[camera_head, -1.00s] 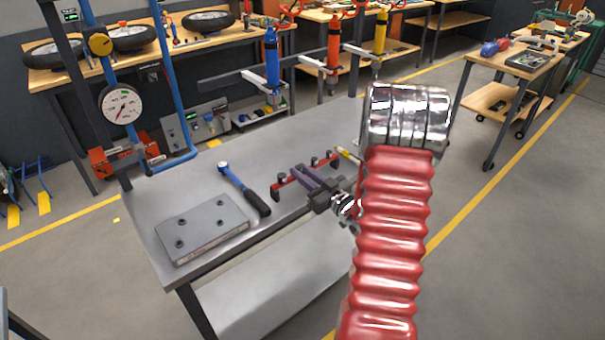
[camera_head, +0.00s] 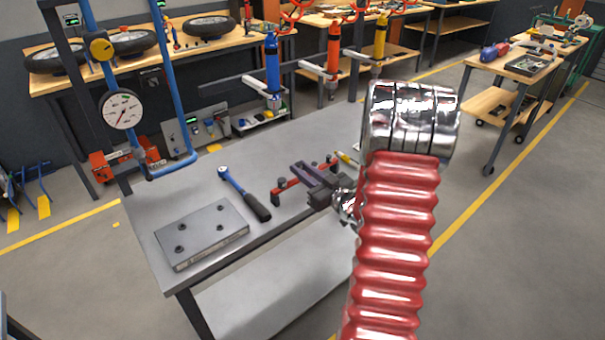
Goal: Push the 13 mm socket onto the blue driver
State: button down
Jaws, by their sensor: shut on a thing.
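The blue driver (camera_head: 272,62) hangs upright, nose down, from an arm above the bench's far side. My gripper (camera_head: 298,168) is over the red socket rail (camera_head: 288,186) on the bench, to the right of and below the blue driver in the picture. Its dark jaws are shut on what seems to be a socket at the middle of the rail. The jaws hide that socket, and I cannot read its size or tell whether it is clear of the rail. Dark sockets show at the rail's left end (camera_head: 281,181) and right end (camera_head: 328,159).
A red driver (camera_head: 334,45) and a yellow driver (camera_head: 381,35) hang right of the blue one. A torque wrench (camera_head: 243,192) and a grey plate with holes (camera_head: 202,234) lie on the bench (camera_head: 180,185). A gauge stand (camera_head: 122,108) is at the left.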

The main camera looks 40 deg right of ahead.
jog(key=shift+r, duration=0.1)
dwell(0.3)
jog(key=w+a, duration=0.2)
jog(key=a, duration=0.3)
jog(key=w+a, duration=0.3)
jog(key=a, duration=0.2)
jog(key=w+a+r, duration=0.1)
jog(key=w+a, duration=0.1)
jog(key=a, duration=0.3)
jog(key=shift+w+a, duration=0.2)
jog(key=shift+a, duration=0.15)
jog(key=shift+h, duration=0.3)
jog(key=a, duration=1)
jog(key=a+f, duration=0.1)
jog(key=a, duration=0.4)
jog(key=shift+s, duration=0.1)
jog(key=shift+s+a, duration=0.1)
jog(key=shift+a, duration=0.15)
